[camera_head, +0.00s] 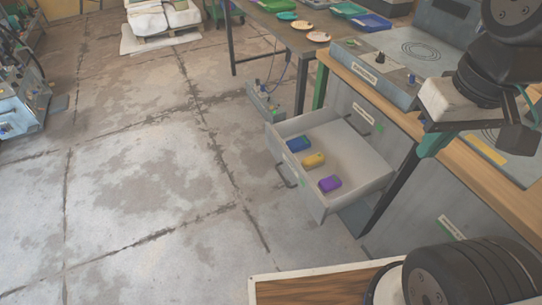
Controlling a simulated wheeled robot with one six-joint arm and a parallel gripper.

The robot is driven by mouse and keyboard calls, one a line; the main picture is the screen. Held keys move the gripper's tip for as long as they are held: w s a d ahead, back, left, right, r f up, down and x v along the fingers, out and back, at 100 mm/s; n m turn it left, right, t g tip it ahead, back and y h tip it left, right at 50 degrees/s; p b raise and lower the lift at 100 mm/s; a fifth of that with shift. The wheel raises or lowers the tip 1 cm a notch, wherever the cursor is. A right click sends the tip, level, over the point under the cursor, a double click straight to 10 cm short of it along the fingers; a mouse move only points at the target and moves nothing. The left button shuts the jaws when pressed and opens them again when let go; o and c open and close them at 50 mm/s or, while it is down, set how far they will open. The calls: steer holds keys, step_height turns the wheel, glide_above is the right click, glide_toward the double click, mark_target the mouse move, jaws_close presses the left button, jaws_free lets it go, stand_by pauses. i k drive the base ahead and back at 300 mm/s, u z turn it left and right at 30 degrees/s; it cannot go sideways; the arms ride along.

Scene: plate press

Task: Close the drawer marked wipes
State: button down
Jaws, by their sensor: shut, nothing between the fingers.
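A light grey drawer (312,201) is pulled well out of the grey cabinet under the wooden worktop. Its front panel and dark handle (286,175) face left. A blue item (298,144), a yellow item (313,160) and a purple item (330,183) lie inside. I cannot read a marking on this drawer. My gripper (434,146), with green fingertips, is shut and empty at the right. In the picture it is above and right of the open drawer, apart from its front and handle.
Labelled cabinet fronts (363,113) show beside and below the worktop (400,122). A press plate unit (400,65) stands on top. A table with coloured trays (371,22) is behind. A small grey box (264,103) sits near the drawer's far side. The floor left of the drawer is clear.

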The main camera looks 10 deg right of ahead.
mark_target(361, 172)
steer(key=u, duration=0.35)
steer(key=i, duration=0.9)
steer(key=z, duration=0.05)
